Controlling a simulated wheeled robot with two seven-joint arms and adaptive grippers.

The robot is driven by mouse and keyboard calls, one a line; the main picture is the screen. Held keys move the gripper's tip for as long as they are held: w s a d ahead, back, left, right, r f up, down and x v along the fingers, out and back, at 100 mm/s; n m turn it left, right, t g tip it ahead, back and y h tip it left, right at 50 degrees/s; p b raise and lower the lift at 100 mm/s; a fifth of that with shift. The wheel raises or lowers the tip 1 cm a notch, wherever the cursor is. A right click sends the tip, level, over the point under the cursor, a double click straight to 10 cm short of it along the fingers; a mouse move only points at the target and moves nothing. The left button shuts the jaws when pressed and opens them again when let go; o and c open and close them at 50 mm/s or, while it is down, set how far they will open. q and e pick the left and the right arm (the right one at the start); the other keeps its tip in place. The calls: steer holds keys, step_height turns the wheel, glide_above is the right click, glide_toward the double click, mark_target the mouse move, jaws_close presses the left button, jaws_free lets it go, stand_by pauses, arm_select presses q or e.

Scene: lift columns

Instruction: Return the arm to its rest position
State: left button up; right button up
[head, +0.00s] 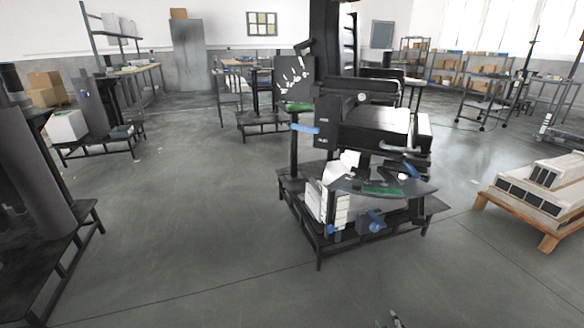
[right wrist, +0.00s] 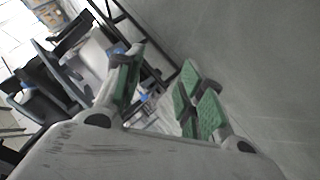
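In the right wrist view my right gripper (right wrist: 160,90) shows its fingers with green pads spread apart. Nothing is held between them. In the head view only a small grey tip of a gripper (head: 394,319) shows at the bottom edge, right of centre; it seems to be my right one. The rest of that arm is out of the picture. My left gripper is in neither view.
A black machine (head: 370,125) on a low dark stand is ahead, slightly right. A wooden pallet (head: 548,238) with pale boxes is at right. A dark bench (head: 60,265) is at near left. Grey floor (head: 200,220) is clear between them. Shelves (head: 490,95) stand behind.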

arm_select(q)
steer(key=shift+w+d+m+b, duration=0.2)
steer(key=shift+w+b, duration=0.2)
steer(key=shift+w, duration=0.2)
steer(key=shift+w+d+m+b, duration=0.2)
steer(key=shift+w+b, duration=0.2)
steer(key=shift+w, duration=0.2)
arm_select(e)
steer(key=s+a+f+y, duration=0.1)
steer(key=s+a+f, duration=0.2)
steer(key=s, duration=0.2)
steer(key=shift+a+f+g, duration=0.25)
steer(key=shift+f+g, duration=0.05)
steer(key=shift+g, duration=0.1)
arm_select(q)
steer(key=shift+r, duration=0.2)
arm_select(e)
steer(key=shift+r, duration=0.15)
arm_select(q)
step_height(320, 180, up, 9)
steer(key=p, duration=0.9)
arm_select(e)
step_height(320, 180, up, 9)
arm_select(q)
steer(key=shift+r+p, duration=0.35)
steer(key=shift+p, duration=0.2)
arm_select(e)
steer(key=shift+r, duration=0.35)
